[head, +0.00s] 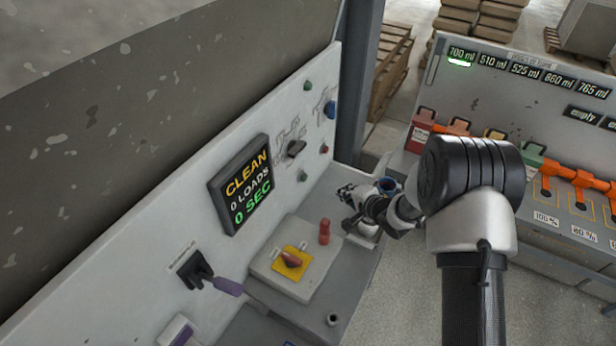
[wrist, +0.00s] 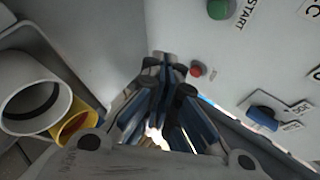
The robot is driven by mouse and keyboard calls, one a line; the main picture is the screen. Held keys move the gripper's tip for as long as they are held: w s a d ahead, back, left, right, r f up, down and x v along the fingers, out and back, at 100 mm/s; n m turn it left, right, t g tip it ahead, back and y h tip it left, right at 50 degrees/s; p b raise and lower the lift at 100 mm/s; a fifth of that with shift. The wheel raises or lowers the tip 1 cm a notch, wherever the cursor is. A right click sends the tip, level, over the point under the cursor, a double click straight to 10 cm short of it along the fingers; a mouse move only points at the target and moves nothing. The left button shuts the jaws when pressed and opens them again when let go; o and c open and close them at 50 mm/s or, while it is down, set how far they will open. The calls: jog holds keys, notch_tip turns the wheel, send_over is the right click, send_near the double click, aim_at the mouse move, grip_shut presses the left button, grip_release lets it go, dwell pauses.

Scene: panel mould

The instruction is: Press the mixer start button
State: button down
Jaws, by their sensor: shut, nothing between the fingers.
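In the wrist view a green button (wrist: 219,9) labelled START sits on the pale panel, cut by the top edge. A red button (wrist: 196,71) and a blue knob (wrist: 262,118) are lower on that panel. My gripper's fingers (wrist: 166,68) are closed and empty, with the tips left of the red button and apart from the green one. In the head view my gripper (head: 346,194) is beside the panel, right of a green button (head: 302,176). A second green button (head: 308,85) is higher up. I cannot tell which of these is the START one.
A display (head: 240,185) reads CLEAN, 0 LOADS, 0 SEC. A grey box with a red knob on a yellow plate (head: 291,262) and a red post (head: 324,232) stand below my gripper. A dispenser with orange handles (head: 566,172) is at right. A white cylinder (wrist: 62,105) is close at left.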

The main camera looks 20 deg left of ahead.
aim_at(304, 178)
jog(key=a+b, duration=0.2)
jog(key=a, duration=0.6)
jog(key=shift+w+a, duration=0.35)
jog(key=shift+a, duration=0.05)
dwell(1.4)
jog(key=shift+a, duration=0.4)
jog(key=shift+a, duration=0.5)
dwell(0.6)
dwell(0.3)
jog(key=shift+d+p, duration=0.45)
jog(key=shift+d, duration=0.45)
jog(key=shift+d, duration=0.1)
